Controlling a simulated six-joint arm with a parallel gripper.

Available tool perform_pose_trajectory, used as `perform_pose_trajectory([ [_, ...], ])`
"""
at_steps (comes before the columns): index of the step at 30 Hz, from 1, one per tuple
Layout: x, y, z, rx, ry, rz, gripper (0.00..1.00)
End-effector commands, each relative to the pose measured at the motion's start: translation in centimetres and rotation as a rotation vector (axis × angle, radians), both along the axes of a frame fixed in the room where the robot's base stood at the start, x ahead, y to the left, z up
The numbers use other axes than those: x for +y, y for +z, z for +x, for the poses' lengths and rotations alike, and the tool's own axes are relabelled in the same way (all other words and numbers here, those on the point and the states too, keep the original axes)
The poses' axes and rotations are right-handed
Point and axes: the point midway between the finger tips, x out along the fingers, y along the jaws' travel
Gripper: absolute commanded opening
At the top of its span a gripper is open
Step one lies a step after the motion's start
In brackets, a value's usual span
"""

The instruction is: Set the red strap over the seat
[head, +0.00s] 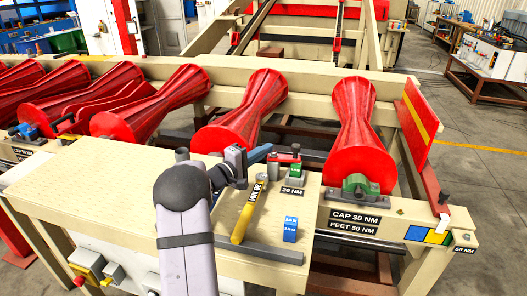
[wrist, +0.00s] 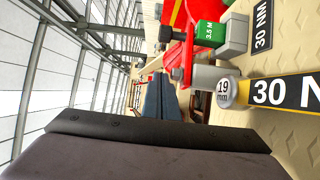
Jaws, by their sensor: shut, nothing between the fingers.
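A small red piece (head: 285,157), which looks like the red strap, sits at the back of the bench board by a green block (head: 295,170). In the wrist view red parts (wrist: 177,50) show beside the green block (wrist: 210,33); the strap's outline is unclear. A green part on a grey block (head: 352,196) stands at the front end of the rightmost red roller; it looks like the seat. My gripper (head: 268,151) is shut and empty, just left of the red piece. Its blue-grey fingers also show in the wrist view (wrist: 160,98).
A blue block (head: 290,229) and a grey bar (head: 260,248) lie nearer. Red rollers (head: 245,112) line the back. The board's left is clear.

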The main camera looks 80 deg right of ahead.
Motion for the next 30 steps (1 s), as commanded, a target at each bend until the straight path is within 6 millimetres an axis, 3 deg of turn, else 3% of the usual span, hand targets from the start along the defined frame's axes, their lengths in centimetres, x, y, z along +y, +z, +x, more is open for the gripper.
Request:
perform_pose_trajectory([
  [6, -3.4, 0.2, -1.9, -0.001, -0.004, 0.0, 0.0],
  [15, -6.7, 0.1, -3.7, 0.0, -0.002, 0.0, 0.0],
  [30, -3.8, 0.2, -6.0, 0.001, -0.001, 0.0, 0.0],
])
